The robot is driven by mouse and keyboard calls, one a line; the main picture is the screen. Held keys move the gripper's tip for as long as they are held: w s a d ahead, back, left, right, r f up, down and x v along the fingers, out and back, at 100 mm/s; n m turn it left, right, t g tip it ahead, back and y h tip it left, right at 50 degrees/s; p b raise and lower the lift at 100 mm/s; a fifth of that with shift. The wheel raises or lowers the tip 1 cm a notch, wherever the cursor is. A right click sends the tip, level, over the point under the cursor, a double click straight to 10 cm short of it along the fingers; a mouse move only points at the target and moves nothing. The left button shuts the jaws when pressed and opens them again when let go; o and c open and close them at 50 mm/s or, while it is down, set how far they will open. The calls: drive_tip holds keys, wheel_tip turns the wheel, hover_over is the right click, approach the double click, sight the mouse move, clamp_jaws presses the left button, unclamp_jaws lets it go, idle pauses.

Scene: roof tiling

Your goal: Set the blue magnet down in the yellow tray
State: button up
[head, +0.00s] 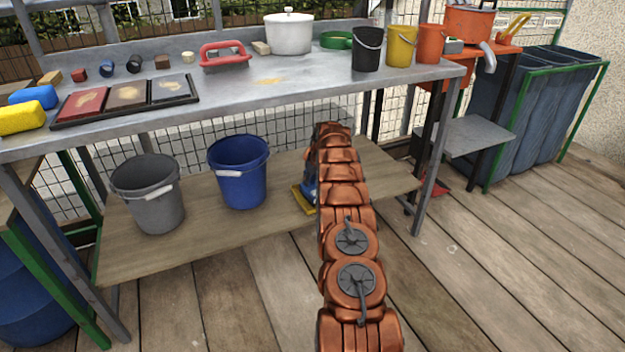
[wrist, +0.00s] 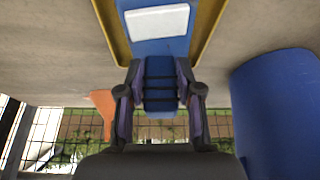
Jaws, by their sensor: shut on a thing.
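The yellow tray (head: 301,202) lies on the wooden lower shelf, partly hidden behind my arm in the head view. In the wrist view, its yellow sides (wrist: 104,30) show at the top, left and right of the blue magnet. The blue magnet (wrist: 150,48) has a white rectangle on it, and a bit of its blue shows at the tray in the head view (head: 310,188). My gripper (wrist: 159,75) is shut on the magnet's near blue part, one finger on each side. I cannot tell whether the magnet touches the tray floor.
A blue bucket (head: 238,172) stands left of the tray, and it is large at the right in the wrist view (wrist: 280,110). A grey bucket (head: 148,195) stands further left on the lower shelf (head: 220,235). The grey workbench top (head: 230,95) is above.

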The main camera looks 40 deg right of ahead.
drive_tip(key=o, duration=1.1)
drive_tip(key=shift+o, duration=0.2)
drive_tip(key=shift+r, duration=0.1)
drive_tip(key=shift+v, duration=3.65)
drive_tip(key=shift+s, duration=0.1)
